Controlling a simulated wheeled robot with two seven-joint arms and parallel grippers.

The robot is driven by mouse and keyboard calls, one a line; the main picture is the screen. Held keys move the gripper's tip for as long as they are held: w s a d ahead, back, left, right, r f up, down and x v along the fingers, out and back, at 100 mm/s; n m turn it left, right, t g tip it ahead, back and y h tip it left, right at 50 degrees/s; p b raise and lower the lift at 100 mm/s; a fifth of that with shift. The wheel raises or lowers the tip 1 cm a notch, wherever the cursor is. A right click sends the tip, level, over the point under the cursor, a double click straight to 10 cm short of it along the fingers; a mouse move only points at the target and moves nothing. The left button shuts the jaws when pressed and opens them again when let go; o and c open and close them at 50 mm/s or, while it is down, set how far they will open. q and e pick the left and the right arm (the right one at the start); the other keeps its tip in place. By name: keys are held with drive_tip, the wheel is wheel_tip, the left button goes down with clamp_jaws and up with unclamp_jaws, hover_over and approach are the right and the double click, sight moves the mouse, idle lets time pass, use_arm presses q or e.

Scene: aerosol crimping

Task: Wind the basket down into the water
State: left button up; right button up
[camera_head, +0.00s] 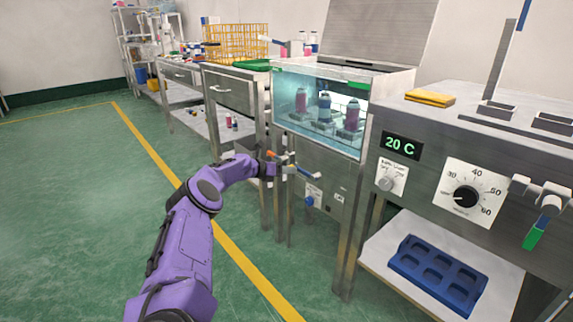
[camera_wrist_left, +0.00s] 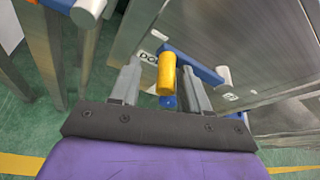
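The glass-fronted tank (camera_head: 310,124) stands mid-view with several capped cans (camera_head: 324,106) inside on grey holders that appear to be the basket (camera_head: 322,126). I cannot tell the water level. My right gripper is out of view.
A steel bench with drawers (camera_head: 235,90) stands left of the tank. A control cabinet reading 20 C (camera_head: 400,145) is right, above a blue tray (camera_head: 437,272). Green floor is clear at left.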

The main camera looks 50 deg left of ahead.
use_arm(q)
drive_tip(key=shift+d, duration=0.1)
drive_tip(key=shift+r, duration=0.15)
drive_tip(key=p+v, duration=1)
drive_tip(key=shift+s, duration=0.25)
